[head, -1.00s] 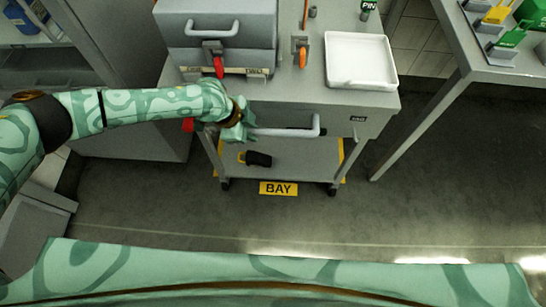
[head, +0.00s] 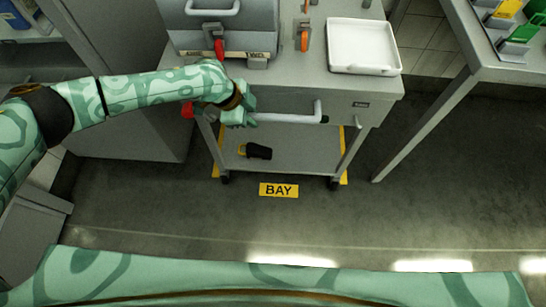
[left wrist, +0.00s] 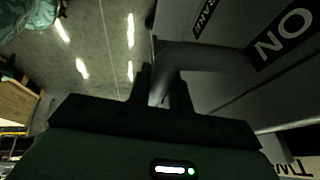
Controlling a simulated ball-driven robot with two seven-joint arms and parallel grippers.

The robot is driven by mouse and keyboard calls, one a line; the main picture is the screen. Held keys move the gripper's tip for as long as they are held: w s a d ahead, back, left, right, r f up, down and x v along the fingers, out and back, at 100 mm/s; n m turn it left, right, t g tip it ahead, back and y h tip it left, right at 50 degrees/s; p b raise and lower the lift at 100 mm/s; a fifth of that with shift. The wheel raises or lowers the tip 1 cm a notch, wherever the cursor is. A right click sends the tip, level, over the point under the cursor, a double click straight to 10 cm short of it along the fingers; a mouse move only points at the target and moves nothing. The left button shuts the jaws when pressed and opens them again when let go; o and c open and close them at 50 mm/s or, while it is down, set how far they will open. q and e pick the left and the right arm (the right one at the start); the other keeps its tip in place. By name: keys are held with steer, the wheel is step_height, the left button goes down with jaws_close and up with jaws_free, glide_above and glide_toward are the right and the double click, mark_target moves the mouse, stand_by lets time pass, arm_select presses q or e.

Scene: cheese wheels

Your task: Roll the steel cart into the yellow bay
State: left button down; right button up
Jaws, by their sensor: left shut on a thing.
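The steel cart (head: 385,88) stands upright over the yellow bay, its near casters beside the yellow floor marks. Yellow bay tape (head: 344,178) shows outside the cart's near right leg and also by the near left leg. A yellow BAY plate (head: 278,190) lies on the floor in front. My left gripper (head: 243,113) is shut on the left part of the cart's grey push handle (head: 290,118). The handle also shows between the fingers in the left wrist view (left wrist: 200,58). The bay's far part is hidden under the cart. My right gripper is not in view.
The cart carries a white tray (head: 363,69), a grey box (head: 215,38) and an orange-handled lever (head: 304,40). A dark object (head: 258,151) lies on its lower shelf. A grey cabinet stands close left; a table (head: 470,60) stands right. The floor in front is clear.

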arm_select(q)
steer(key=w+b, duration=0.2)
steer(key=w, duration=0.2)
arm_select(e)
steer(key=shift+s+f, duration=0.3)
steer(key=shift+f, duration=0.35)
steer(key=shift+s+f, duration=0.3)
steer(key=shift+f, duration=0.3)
arm_select(q)
steer(key=shift+b, duration=0.3)
steer(key=w+b, duration=0.2)
steer(key=w, duration=0.1)
steer(key=shift+w+a+r, duration=0.1)
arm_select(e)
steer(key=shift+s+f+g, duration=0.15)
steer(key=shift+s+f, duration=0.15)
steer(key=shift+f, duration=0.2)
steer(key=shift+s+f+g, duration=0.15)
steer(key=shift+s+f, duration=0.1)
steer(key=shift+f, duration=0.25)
arm_select(q)
steer(key=c, duration=0.6)
jaws_free()
steer(key=shift+w, duration=0.1)
